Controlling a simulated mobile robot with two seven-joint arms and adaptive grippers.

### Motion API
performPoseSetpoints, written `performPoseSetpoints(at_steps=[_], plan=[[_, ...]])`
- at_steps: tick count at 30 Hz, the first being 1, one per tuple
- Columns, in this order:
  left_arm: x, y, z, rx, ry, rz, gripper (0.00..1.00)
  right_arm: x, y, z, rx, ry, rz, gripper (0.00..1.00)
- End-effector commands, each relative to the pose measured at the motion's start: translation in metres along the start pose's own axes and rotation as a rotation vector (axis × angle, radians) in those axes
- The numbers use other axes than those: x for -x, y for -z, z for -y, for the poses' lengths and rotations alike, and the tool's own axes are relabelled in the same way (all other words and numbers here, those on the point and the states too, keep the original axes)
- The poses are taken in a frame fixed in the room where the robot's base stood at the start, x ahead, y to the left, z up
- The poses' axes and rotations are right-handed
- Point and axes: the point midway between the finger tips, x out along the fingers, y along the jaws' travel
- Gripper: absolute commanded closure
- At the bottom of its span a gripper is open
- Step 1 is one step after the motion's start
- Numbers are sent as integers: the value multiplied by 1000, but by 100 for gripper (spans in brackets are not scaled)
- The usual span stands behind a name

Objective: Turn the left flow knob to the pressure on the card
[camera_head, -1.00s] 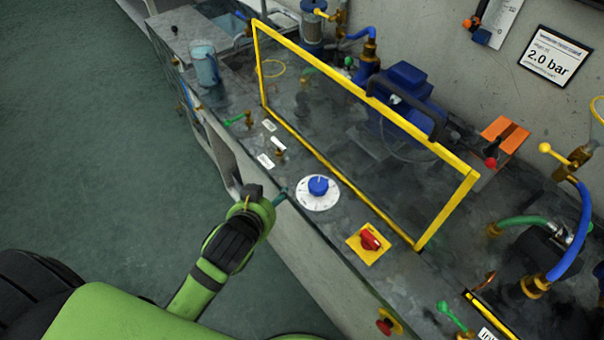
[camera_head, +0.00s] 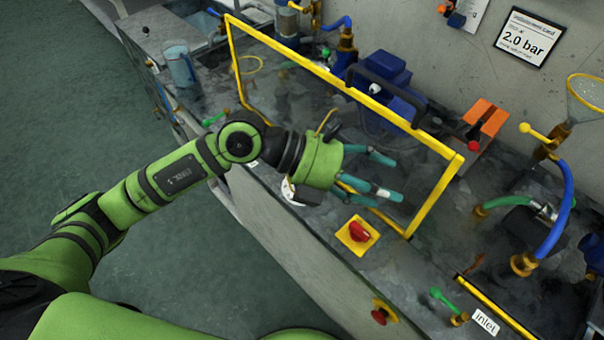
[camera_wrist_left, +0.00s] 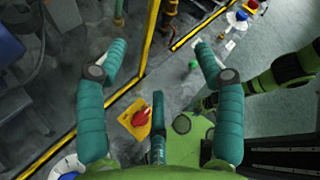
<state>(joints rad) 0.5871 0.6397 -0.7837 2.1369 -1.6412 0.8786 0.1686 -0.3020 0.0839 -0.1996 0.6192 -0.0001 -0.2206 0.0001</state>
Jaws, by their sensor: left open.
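The left flow knob's white dial (camera_head: 291,193) shows only as a sliver at the bench's front edge; my left gripper and wrist hide the rest and its blue knob. Part of the white dial (camera_wrist_left: 64,165) also shows at the lower left of the left wrist view. My left gripper (camera_head: 388,179) is open and empty, its teal fingers spread over the bench right of the dial and above the red switch. It also shows in the left wrist view (camera_wrist_left: 160,55). The card (camera_head: 530,37) on the wall reads 2.0 bar. The dial's setting cannot be read.
A yellow guard frame (camera_head: 432,202) stands on the bench, close to the fingers. A red switch on a yellow plate (camera_head: 358,235) sits below the gripper. A red stop button (camera_head: 381,313) is on the front. A second dial (camera_wrist_left: 237,19) shows in the left wrist view.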

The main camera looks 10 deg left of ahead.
Motion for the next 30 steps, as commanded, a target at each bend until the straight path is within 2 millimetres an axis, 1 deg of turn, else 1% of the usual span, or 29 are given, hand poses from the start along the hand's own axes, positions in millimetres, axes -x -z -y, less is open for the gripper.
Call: performPoseSetpoints(at_steps=[1, 2, 3, 5, 6, 9, 12, 13, 15, 17, 24, 30], plan=[[8, 11, -24, -60, -106, -100, 31, 0, 0, 0, 0, 0, 0, 57], [14, 18, -39, -90, -171, -160, 31, 0, 0, 0, 0, 0, 0, 57], [24, 26, -59, -122, -255, -236, 31, 0, 0, 0, 0, 0, 0, 57], [43, 34, -85, -160, -377, -334, 31, 0, 0, 1, -1, 1, -1, 57], [57, 38, -101, -176, -451, -389, 31, 0, 1, 1, -1, 1, -1, 57], [88, 42, -129, -199, -600, -492, 31, 0, 1, 3, -2, 3, -2, 57], [108, 44, -143, -206, -687, -550, 31, 0, 2, 5, -3, 6, -3, 57], [111, 44, -146, -206, -703, -560, 31, 0, 2, 5, -3, 6, -3, 57], [113, 46, -151, -205, -720, -572, 31, 1, 2, 6, -3, 7, -3, 57], [111, 48, -155, -203, -723, -575, 31, 2, 3, 6, -3, 8, -4, 57], [88, 64, -178, -202, -718, -574, 31, 11, 4, 6, -3, 7, -5, 57], [74, 72, -192, -205, -718, -572, 31, 14, 5, 5, -3, 7, -5, 57]])
